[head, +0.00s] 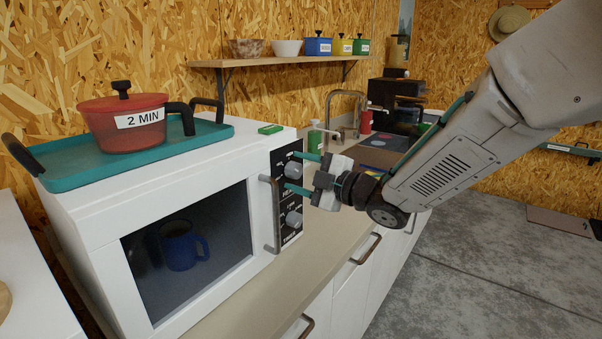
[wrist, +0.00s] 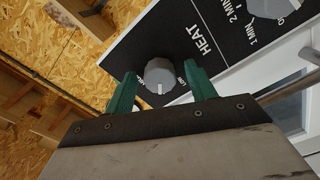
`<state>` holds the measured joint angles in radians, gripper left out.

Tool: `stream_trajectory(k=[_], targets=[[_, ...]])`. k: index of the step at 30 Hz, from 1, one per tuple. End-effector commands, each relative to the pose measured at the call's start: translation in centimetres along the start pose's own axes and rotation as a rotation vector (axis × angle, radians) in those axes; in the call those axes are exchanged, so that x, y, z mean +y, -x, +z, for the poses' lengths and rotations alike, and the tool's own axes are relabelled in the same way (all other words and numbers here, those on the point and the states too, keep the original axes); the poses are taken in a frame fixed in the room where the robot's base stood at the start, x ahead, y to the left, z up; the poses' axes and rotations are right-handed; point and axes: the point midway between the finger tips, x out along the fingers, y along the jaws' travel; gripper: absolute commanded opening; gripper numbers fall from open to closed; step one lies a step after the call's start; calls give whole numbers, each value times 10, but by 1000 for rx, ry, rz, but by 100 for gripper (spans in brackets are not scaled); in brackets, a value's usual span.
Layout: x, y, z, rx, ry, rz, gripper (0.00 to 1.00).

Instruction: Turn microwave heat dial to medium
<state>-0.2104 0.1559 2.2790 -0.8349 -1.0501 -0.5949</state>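The white microwave (head: 105,235) stands on the counter with its door closed. Its black control panel (head: 291,200) has two grey dials, one above the other. The upper dial is the heat dial (head: 293,169); it also shows in the wrist view (wrist: 160,75) beside the word HEAT. My gripper (head: 303,173) is open at the panel. In the wrist view its green fingers (wrist: 160,84) are on either side of the heat dial, with a gap on each side.
The lower dial (head: 293,219) is the timer. The door handle (head: 271,214) juts out left of the panel. A red pot (head: 120,125) marked 2 MIN sits on a teal tray (head: 75,175) atop the microwave. A blue mug (head: 180,250) is inside.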

Motion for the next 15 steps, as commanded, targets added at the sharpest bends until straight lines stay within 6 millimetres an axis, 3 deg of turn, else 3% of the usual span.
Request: stream_trajectory(k=[5,15], targets=[[0,6,0,-1,0,1,55],[1,61,1,-3,1,2,55]])
